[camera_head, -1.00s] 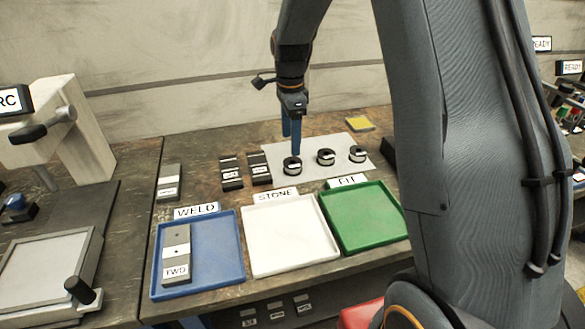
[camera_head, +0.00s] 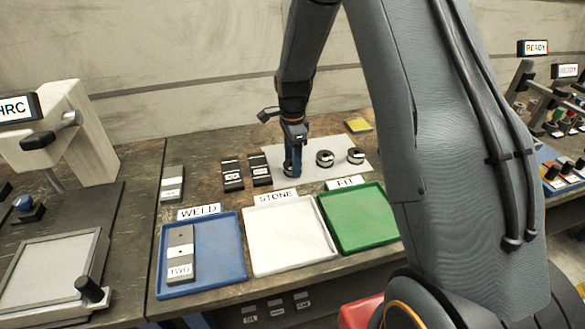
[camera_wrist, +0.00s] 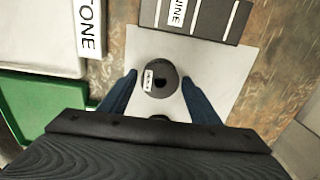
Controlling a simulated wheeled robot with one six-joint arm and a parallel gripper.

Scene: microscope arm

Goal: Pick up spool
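A round dark spool (camera_wrist: 165,70) with a small white label and a centre hole sits on a pale sheet (camera_wrist: 215,62). In the wrist view it lies between the two blue fingers of my gripper (camera_wrist: 159,79), which stand apart with a narrow gap on each side. In the head view my gripper (camera_head: 292,170) points down at the leftmost spool and mostly hides it. Two more spools, a middle one (camera_head: 325,158) and a right one (camera_head: 355,156), stand on the same sheet to the right.
Blue (camera_head: 226,245), white (camera_head: 290,240) and green (camera_head: 362,220) trays line the front. A grey block marked TWO (camera_head: 180,255) lies in the blue tray. Dark labelled blocks (camera_head: 232,175) lie left of the sheet. A yellow pad (camera_head: 358,125) is behind.

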